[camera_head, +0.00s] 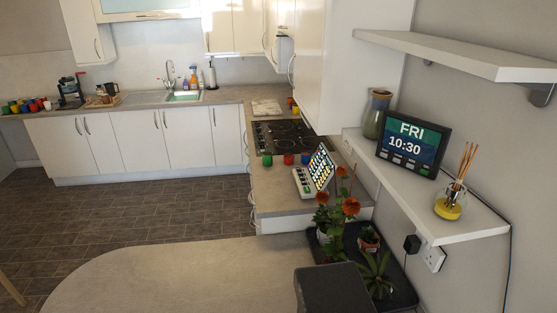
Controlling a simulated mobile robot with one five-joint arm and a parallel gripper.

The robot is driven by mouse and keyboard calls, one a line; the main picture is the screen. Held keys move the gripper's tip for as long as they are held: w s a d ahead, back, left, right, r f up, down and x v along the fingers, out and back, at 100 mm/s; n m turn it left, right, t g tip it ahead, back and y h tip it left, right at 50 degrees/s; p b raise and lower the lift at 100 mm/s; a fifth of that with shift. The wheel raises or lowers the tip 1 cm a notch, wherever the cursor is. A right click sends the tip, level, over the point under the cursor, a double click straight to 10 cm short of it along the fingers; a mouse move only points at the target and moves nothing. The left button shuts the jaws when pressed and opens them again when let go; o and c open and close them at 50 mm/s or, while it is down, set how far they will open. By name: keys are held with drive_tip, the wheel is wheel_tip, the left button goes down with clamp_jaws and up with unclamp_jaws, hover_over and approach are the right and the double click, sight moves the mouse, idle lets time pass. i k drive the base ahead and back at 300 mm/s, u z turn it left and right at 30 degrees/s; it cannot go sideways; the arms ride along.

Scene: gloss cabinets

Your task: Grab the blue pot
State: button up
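Several coloured cups (27,105) sit at the far left end of the back counter. My gripper does not show in this view.
A keypad device with a tilted screen (317,172) stands on the counter nearer than the vessels. Potted plants (336,218) stand in front of the counter end. A wall shelf (465,215) juts out at right. A rounded beige surface (170,280) fills the foreground; the tiled floor (130,215) is clear.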

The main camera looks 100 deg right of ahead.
sight(305, 155)
drive_tip(key=z, duration=0.05)
drive_tip(key=i, duration=3.7)
drive_tip(key=z, duration=0.8)
drive_tip(key=k, duration=0.15)
drive_tip(key=z, duration=2.3)
drive_tip(key=i, duration=4.2)
drive_tip(key=z, duration=0.1)
